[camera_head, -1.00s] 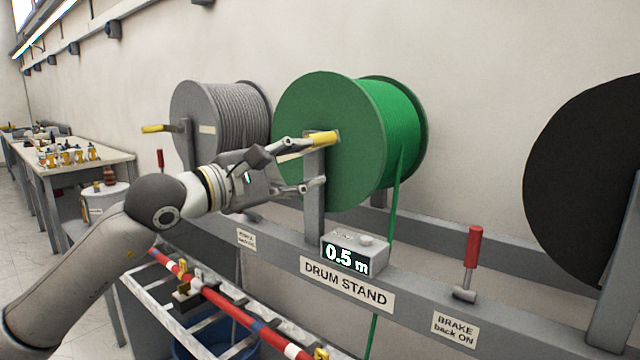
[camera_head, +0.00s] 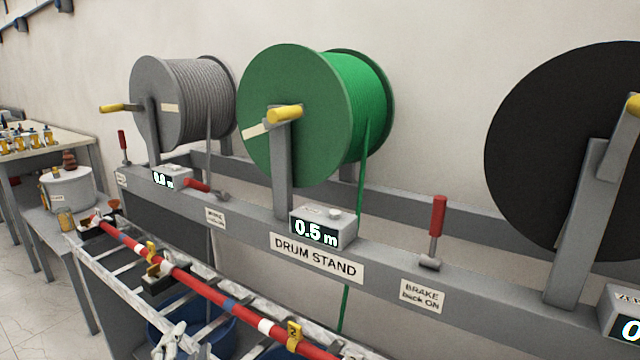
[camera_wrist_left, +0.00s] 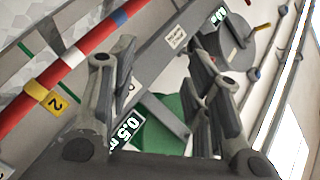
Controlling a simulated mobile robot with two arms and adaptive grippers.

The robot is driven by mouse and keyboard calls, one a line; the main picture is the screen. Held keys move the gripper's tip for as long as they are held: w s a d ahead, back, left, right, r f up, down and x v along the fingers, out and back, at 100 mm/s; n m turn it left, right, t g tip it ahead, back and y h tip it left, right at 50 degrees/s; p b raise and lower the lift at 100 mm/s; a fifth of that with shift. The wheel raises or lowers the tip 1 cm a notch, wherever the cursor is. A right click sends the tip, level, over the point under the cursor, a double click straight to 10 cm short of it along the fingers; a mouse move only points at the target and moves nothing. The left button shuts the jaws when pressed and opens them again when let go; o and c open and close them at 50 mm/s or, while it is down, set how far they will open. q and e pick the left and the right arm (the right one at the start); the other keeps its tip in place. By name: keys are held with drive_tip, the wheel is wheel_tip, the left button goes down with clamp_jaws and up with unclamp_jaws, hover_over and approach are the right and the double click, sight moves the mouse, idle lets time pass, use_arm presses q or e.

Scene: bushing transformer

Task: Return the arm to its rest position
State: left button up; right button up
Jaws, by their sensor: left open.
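My left gripper (camera_head: 170,342) shows only in part at the bottom left of the head view, low in front of the stand's lower rack. In the left wrist view its two fingers (camera_wrist_left: 162,65) are spread apart with nothing between them. The green drum (camera_head: 290,115) with its yellow crank handle (camera_head: 285,114) is up and to the right of the gripper, well apart from it. The counter (camera_head: 322,232) below that drum reads 0.5 m. My right gripper is in neither view.
A red bar (camera_head: 190,278) with yellow tags runs along the rack close to the gripper. A grey drum (camera_head: 165,100), a black drum (camera_head: 565,150) and an upright red brake lever (camera_head: 437,218) are on the stand. A workbench (camera_head: 50,150) stands at the left.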

use_arm(q)
drive_tip(key=s+d+f+n+g+h, duration=0.25)
drive_tip(key=s+f+g, duration=0.35)
drive_tip(key=s+f, duration=0.6)
drive_tip(key=s+d+f+n+g+h, duration=0.1)
drive_tip(key=s+f+n+g, duration=0.4)
drive_tip(key=s+f, duration=0.65)
drive_tip(key=s+f+m+g+p, duration=0.1)
drive_tip(key=s+f+g+p, duration=0.2)
drive_tip(key=f, duration=2)
drive_tip(key=s+a+f, duration=0.1)
drive_tip(key=s+f, duration=0.5)
drive_tip(key=s, duration=0.2)
drive_tip(key=s+a+f+g+p, duration=0.1)
drive_tip(key=s+a+f, duration=0.1)
drive_tip(key=s+f, duration=0.5)
drive_tip(key=s, duration=0.2)
drive_tip(key=shift+s+a, duration=0.2)
drive_tip(key=shift+s, duration=0.1)
